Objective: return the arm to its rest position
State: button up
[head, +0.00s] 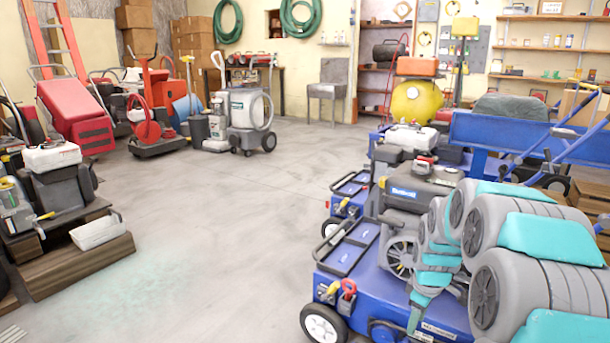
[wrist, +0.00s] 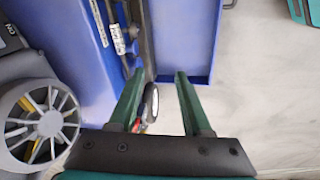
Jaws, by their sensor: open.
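My arm (head: 500,240), grey and teal, folds in from the right side of the head view. Its end reaches down over the blue aerator (head: 385,262) in the right foreground. My gripper (wrist: 156,88) shows in the wrist view as two dark green fingers standing apart. No object is clamped between them. A dark lever or cable and a pale ring show beyond the gap, with a bit of red near the left finger. Whether a finger touches the machine I cannot tell. In the head view the fingertips are hard to make out against the aerator.
Another blue machine (head: 347,195) stands behind the near aerator. A yellow tank (head: 418,102) is farther back. Red machines (head: 78,115) and a grey cleaner (head: 249,120) line the left and back. The concrete floor (head: 225,205) between is clear.

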jog(key=s+a+r+m+g+p, duration=0.1)
jog(key=s+a+r, duration=0.25)
jog(key=s, duration=0.25)
jog(key=s+a+r+m+p, duration=0.2)
jog(key=s+a+r, duration=0.15)
jog(key=s, duration=0.25)
jog(key=s+a+r+m+g+p, duration=0.1)
jog(key=s+a+r, duration=0.1)
jog(key=s+r, duration=0.35)
jog(key=s+a+r+m+p, duration=0.1)
jog(key=s+a+r+m, duration=0.1)
jog(key=s, duration=0.7)
jog(key=s+a+r+m+g+p, duration=0.1)
jog(key=s+a+r+m+p, duration=0.1)
jog(key=s, duration=0.8)
jog(key=shift+m+p, duration=0.3)
jog(key=shift+m, duration=0.3)
jog(key=shift+s+d, duration=0.1)
jog(key=shift+d, duration=0.05)
